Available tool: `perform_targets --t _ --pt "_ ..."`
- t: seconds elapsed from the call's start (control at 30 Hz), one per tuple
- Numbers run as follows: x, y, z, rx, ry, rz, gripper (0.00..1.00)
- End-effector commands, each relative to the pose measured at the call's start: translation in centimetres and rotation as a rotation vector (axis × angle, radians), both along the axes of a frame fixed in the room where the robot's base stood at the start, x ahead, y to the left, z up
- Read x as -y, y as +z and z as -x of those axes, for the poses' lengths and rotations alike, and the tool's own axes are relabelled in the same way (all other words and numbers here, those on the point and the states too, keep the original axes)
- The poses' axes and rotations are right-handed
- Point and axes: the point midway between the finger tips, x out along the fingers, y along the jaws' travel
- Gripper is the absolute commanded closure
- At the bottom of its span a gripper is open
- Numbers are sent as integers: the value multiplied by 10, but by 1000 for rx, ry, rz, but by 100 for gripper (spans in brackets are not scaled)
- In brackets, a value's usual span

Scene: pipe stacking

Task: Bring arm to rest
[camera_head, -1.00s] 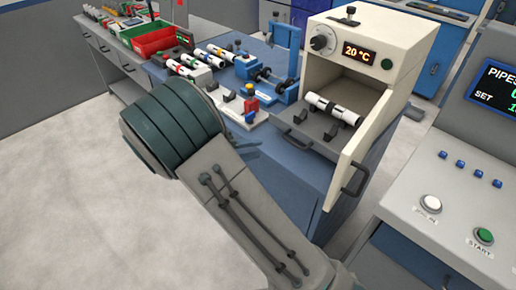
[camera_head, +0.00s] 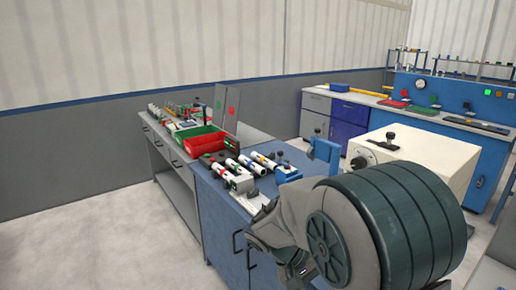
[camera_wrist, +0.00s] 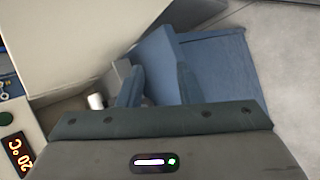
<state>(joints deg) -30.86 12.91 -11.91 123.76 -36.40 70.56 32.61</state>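My gripper (camera_wrist: 158,90) shows in the wrist view with its two fingers apart. Nothing is visible between them except the blue surface behind. My arm's large dark green joint fills the lower right of the head view, and the fingers cannot be made out there. The white oven (camera_head: 430,155) is partly hidden behind my arm. A small white cylinder end (camera_wrist: 95,101), perhaps a pipe, is left of the fingers. Several banded pipes (camera_head: 247,166) lie in a rack on the blue bench.
A grey side bench (camera_head: 178,170) with small parts is at the left. A blue workstation (camera_head: 460,105) stands behind the oven. The floor at lower left is clear.

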Motion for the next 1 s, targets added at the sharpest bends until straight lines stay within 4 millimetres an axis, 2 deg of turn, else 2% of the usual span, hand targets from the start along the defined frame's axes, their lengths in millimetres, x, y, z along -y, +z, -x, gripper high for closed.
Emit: perform_targets --t 0.03,0.2,0.5,0.73,1.0 --pt "5 10 10 9 -22 -70 68" --pt "10 29 43 50 -61 -292 68" --pt "5 65 87 231 -71 -601 68" --pt "-1 83 105 370 -52 -713 68" --pt "-3 86 108 407 -42 -736 68"
